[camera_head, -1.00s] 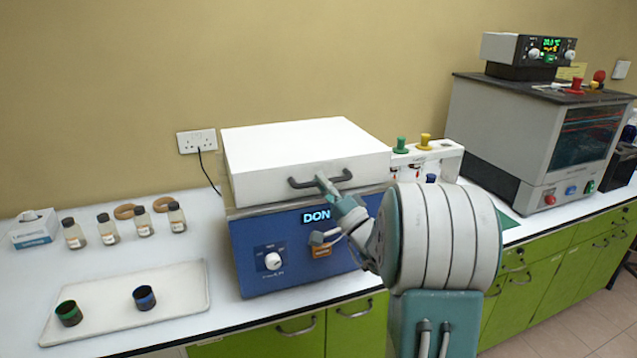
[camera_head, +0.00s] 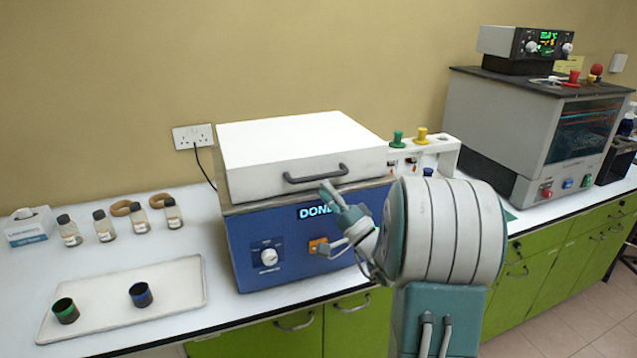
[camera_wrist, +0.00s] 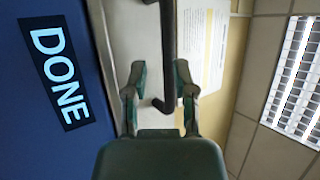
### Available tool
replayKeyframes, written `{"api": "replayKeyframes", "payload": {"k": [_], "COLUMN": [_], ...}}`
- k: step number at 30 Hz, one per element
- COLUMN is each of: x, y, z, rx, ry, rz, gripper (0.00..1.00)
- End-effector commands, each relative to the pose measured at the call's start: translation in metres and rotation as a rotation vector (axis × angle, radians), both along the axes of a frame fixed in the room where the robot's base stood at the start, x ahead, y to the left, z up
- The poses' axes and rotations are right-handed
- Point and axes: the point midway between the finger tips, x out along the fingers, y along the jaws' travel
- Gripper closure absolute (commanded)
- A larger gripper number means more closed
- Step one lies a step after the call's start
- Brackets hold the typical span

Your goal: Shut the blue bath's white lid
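The blue bath (camera_head: 290,265) stands on the bench, with a lit DONE display (camera_head: 316,211) on its front. Its white lid (camera_head: 300,145) lies level over the top, and I see no clear gap along the front edge. The lid's dark handle (camera_head: 315,178) is on its front face. My gripper (camera_head: 327,190) is just below the handle, in front of the bath, and looks apart from it. In the wrist view my gripper (camera_wrist: 160,75) has its two fingers spread with nothing held. The handle (camera_wrist: 168,50) appears between and beyond the fingertips there.
A tray (camera_head: 180,285) with two small cups (camera_head: 140,295) lies at left, with several bottles (camera_head: 104,226) behind it. A white rack with coloured knobs (camera_head: 445,155) stands right of the bath. A large grey instrument (camera_head: 500,130) is further right.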

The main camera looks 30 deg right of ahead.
Motion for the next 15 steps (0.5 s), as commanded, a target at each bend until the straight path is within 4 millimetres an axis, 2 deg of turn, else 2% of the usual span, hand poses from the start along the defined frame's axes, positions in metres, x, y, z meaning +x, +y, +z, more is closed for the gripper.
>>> {"api": "replayKeyframes", "payload": {"k": [9,15], "x": [-0.053,-0.069], "y": [-0.017,-0.021], "z": [-0.034,-0.045], "rx": [0.003,0.001], "ry": [0.000,0.000], "rz": [-0.005,-0.004], "gripper": [0.66,0.66]}}
